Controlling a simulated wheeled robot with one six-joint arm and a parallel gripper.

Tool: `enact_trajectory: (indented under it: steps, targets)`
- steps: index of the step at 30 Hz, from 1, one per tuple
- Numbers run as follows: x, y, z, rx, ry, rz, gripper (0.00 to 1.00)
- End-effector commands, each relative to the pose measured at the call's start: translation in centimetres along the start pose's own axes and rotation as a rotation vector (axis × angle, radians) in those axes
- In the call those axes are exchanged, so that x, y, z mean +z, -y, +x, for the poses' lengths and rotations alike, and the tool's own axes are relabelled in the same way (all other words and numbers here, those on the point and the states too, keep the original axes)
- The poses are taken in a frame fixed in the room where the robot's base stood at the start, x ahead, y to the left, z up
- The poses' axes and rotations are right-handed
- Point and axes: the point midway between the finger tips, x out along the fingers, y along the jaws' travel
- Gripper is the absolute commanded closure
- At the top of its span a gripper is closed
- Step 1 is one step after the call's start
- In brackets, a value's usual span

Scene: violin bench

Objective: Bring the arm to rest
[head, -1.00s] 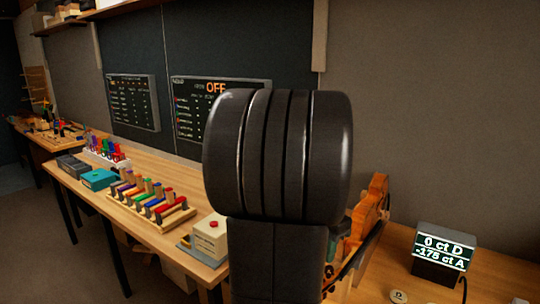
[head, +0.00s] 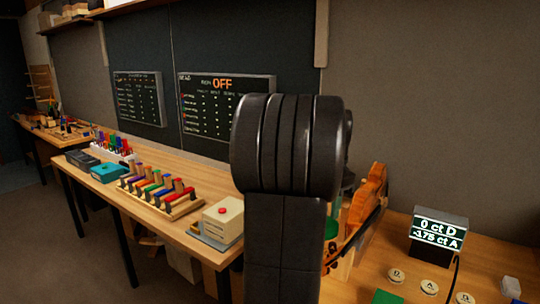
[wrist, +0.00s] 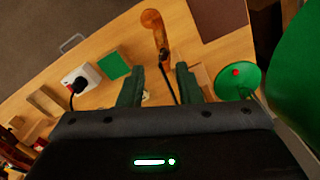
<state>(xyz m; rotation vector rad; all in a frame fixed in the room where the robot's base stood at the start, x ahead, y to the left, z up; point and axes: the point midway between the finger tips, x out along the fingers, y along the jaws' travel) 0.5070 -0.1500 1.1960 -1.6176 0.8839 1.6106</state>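In the wrist view my gripper (wrist: 159,84) has its two dark green fingers apart, with a clear gap and nothing held between them. An orange-brown violin scroll and neck (wrist: 154,25) lies beyond the fingertips, apart from them. In the head view my dark arm links fill the middle and hide my gripper. The orange-brown violin (head: 368,198) shows partly behind the arm at right.
A tuner display (head: 439,232) reading "0 ct D, -175 ct A" stands on the right bench, with several round discs (head: 429,286). A rack of coloured pieces (head: 160,192) and a white box with a red button (head: 222,219) stand on the left bench. A green disc (wrist: 236,78) is near my gripper.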

Motion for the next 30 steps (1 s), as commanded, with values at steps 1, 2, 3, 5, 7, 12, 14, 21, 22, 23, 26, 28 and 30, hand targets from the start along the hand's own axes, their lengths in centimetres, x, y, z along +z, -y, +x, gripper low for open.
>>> enact_trajectory:
  steps: [1,2,3,5,7,12,14,21,22,23,26,28,30]
  targets:
    - [0.1,-0.1,1.0,0.004,0.005,0.000,0.69]
    - [0.2,-0.1,1.5,0.005,0.005,0.000,0.69]
    - [0.2,-0.1,2.1,0.005,0.005,0.000,0.69]
    - [0.2,-0.2,3.1,0.005,0.005,0.000,0.69]
    - [0.2,-0.2,4.4,0.005,0.005,0.000,0.69]
    - [0.2,-0.2,7.7,0.006,0.006,0.000,0.69]
    - [0.2,-0.2,8.8,0.005,0.005,0.000,0.69]
    - [0.2,-0.2,12.1,0.004,0.004,0.000,0.69]
    - [0.2,-0.2,12.3,0.004,0.004,0.000,0.69]
    - [0.2,-0.2,12.6,0.004,0.004,0.000,0.69]
    - [0.2,-0.2,13.0,0.002,0.003,0.000,0.69]
    - [0.2,-0.2,13.1,0.002,0.002,0.000,0.69]
    - [0.2,-0.2,13.1,0.002,0.002,0.000,0.69]
